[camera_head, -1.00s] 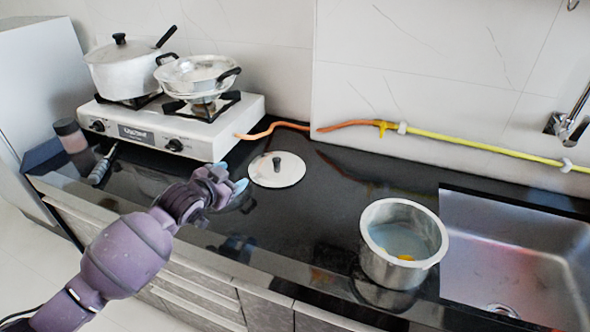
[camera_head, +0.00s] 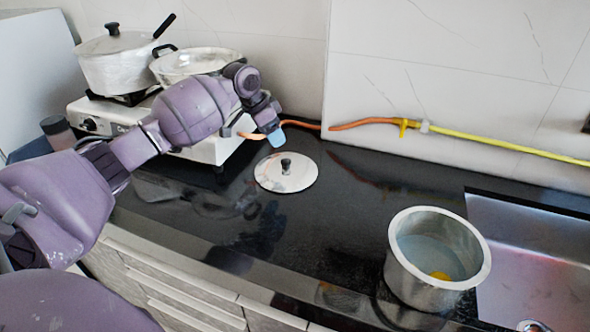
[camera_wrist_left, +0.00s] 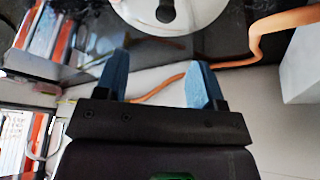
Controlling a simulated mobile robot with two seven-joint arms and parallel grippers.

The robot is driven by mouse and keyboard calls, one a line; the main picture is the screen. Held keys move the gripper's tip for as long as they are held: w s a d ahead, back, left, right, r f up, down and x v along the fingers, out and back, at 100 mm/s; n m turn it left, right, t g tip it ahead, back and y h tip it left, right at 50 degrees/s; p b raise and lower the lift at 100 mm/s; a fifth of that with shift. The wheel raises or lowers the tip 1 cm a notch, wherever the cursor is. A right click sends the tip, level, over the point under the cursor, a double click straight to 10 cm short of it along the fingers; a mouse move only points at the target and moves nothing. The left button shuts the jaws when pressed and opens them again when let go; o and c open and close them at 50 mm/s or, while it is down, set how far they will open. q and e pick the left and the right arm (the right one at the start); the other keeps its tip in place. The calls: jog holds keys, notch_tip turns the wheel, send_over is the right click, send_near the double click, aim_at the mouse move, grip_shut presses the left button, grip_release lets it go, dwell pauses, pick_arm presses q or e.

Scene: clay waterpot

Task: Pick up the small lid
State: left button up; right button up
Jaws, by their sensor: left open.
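The small lid (camera_head: 298,178) is a round, pale, flat disc with a dark knob (camera_head: 286,164) at its middle. It lies on the black counter, right of the stove. My left gripper (camera_head: 276,137) is above and just behind the lid, with blue fingertips pointing down. In the left wrist view the fingers (camera_wrist_left: 155,82) are apart with nothing between them. The lid (camera_wrist_left: 205,18) shows there at the top, partly cut off, beyond the fingertips. My right gripper is not in view.
A white gas stove (camera_head: 220,150) with a lidded pot (camera_head: 112,70) and a pan (camera_head: 180,64) stands at left. An orange hose (camera_head: 352,124) runs along the wall behind the lid. A metal pot (camera_head: 408,285) stands at right beside the sink (camera_head: 535,240). The counter between lid and pot is clear.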

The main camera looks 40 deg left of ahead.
pick_arm(q)
jog(key=b, duration=0.1)
send_over(286, 160)
jog(key=s, duration=0.2)
jog(key=f, duration=0.4)
jog(key=shift+s+a+f, duration=0.1)
jog(key=shift+a+f, duration=0.3)
jog(key=shift+w+f+b, duration=0.25)
jog(key=shift+f+b, duration=0.1)
jog(key=shift+f, duration=0.25)
jog(key=x, duration=0.1)
jog(key=b+x, duration=0.1)
jog(key=x, duration=0.2)
jog(key=shift+a+f+b, duration=0.25)
jog(key=shift+f+b, duration=0.05)
jog(key=shift+w+f, duration=0.1)
